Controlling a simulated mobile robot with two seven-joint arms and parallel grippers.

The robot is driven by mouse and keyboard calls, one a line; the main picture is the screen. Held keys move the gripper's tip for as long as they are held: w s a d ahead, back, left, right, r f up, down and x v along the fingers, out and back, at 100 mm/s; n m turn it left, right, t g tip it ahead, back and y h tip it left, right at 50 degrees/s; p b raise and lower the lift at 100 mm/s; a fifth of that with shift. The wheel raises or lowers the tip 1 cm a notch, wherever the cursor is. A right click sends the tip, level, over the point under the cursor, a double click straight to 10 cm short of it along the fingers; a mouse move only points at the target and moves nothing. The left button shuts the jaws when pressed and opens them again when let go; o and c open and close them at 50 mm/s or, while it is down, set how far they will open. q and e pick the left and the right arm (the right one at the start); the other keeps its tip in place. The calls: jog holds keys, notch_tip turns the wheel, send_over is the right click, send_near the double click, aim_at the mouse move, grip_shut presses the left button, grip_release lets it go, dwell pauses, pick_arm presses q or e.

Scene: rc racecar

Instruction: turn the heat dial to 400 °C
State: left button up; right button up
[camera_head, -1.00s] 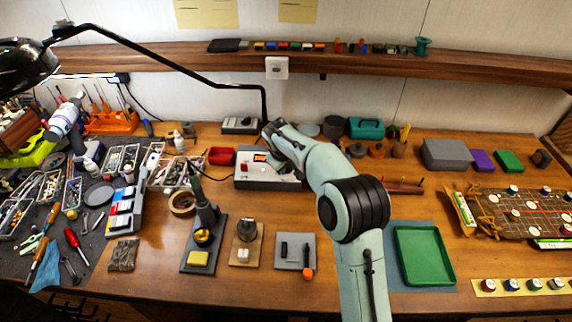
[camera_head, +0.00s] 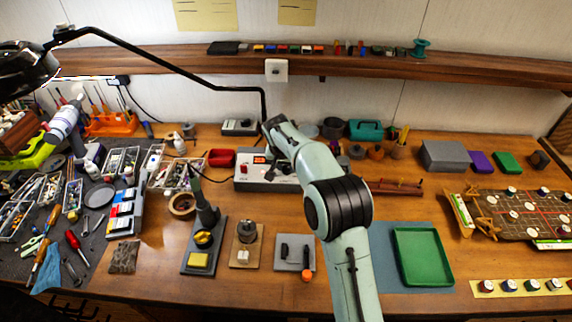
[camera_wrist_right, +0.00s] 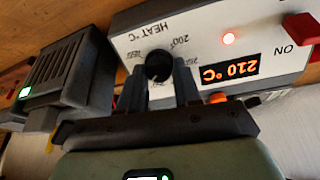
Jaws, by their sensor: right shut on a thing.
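The heat dial (camera_wrist_right: 158,66) is a dark round knob on the white front of a control box, seen upside down in the right wrist view. Its lit display (camera_wrist_right: 231,69) reads 210 °C. My right gripper (camera_wrist_right: 160,82) is shut on the dial, one finger on each side. The box (camera_head: 248,184) stands at the back middle of the bench in the head view, partly covered by my right arm. The dial's pointer and part of its scale are hidden or too small to read. My left gripper is not in view.
A red switch (camera_wrist_right: 300,27) sits beside the display, and a dark ribbed device (camera_wrist_right: 72,70) stands close to the gripper.

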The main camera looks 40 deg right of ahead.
jog(key=shift+m, duration=2.1)
jog(key=shift+d, duration=0.1)
jog(key=o, duration=1.1)
jog(key=shift+c, duration=0.2)
jog(key=v, duration=1.3)
jog(key=shift+r+p, duration=0.3)
jog(key=shift+p, duration=0.1)
jog(key=shift+d, duration=0.1)
